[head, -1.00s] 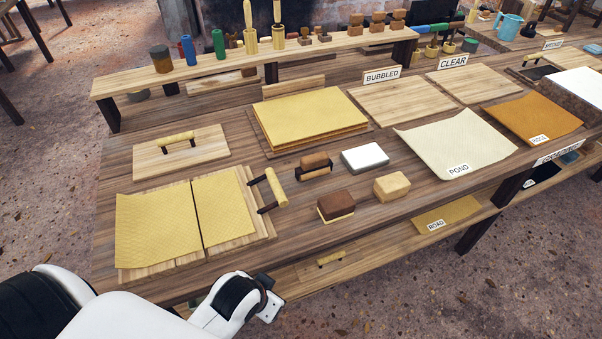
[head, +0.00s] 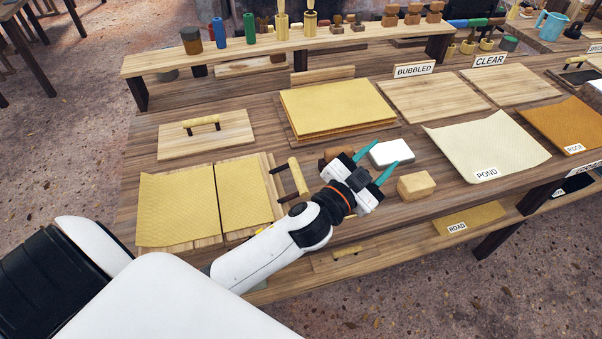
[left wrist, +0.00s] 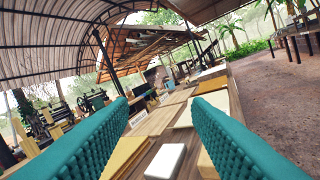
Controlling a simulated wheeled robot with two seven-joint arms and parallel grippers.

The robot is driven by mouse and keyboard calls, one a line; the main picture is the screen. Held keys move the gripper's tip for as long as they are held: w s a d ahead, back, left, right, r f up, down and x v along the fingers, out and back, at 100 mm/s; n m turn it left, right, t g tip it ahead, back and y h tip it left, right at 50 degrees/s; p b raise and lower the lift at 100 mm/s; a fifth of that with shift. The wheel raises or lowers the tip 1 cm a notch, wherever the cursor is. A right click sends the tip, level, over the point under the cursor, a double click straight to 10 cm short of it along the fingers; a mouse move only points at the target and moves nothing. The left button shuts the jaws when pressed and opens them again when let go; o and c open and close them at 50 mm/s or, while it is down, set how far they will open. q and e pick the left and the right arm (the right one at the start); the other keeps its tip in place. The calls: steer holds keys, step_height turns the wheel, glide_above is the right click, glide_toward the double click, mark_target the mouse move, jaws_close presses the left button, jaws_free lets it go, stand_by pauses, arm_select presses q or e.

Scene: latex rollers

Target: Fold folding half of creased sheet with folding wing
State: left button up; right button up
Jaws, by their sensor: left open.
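The creased yellow sheet lies at the left of the bench in two parts, a larger left part (head: 178,208) and a right part (head: 243,193), with a dark crease line between them. It rests on a wooden folding board (head: 268,180). A wing with a pale yellow handle (head: 298,176) is at the board's right edge. My left gripper (head: 377,172) is open and empty, its teal fingers above the bench near the white block (head: 391,153), right of the handle. The same fingers frame the left wrist view (left wrist: 160,135). My right gripper is not in view.
A separate board with a handle (head: 206,135) lies behind the sheet. A stack of yellow sheets (head: 338,106) is at the middle back. A tan block (head: 416,186) sits right of my gripper. A cream sheet marked POND (head: 490,143) lies farther right. A raised shelf runs along the back.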

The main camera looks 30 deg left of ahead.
arm_select(q)
steer(key=d+r+m+g+h, duration=0.2)
steer(key=d+r+m+h, duration=0.4)
steer(key=d+m+h, duration=0.3)
steer(key=d+m+g+h, duration=0.2)
steer(key=m+g+h, duration=0.3)
steer(key=m+g+y, duration=0.5)
steer(key=g+y, duration=0.8)
steer(key=y, duration=0.6)
glide_toward(300, 176)
steer(key=f+p, duration=0.1)
steer(key=f, duration=0.1)
steer(key=f+p, duration=0.1)
steer(key=f, duration=0.2)
steer(key=f+p, duration=0.1)
steer(key=f, duration=0.2)
steer(key=shift+s+a, duration=0.3)
steer(key=shift+s, duration=0.1)
steer(key=shift+f+p, duration=0.3)
steer(key=shift+f, duration=0.25)
